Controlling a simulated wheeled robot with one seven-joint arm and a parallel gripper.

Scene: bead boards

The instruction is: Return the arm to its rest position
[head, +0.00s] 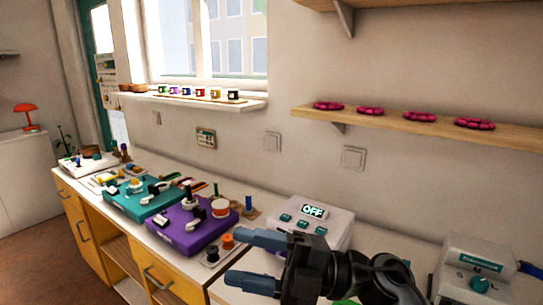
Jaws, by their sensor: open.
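My gripper (255,262) is in the lower middle of the head view, above the front part of the counter. Its two blue-grey fingers point left and are spread apart, with nothing between them. My dark arm runs from it to the bottom right. The gripper covers the lower part of a white device (318,210) whose display reads OFF. A small black tray (211,258) with orange and black knobs lies just left of the fingers; I cannot tell whether they touch.
A purple board (185,238) and a teal board (130,205) with pegs stand left on the counter. A white dial device (478,278) stands at the right. A wooden shelf (440,128) with several pink bead pieces and a windowsill (215,101) with spools hang above.

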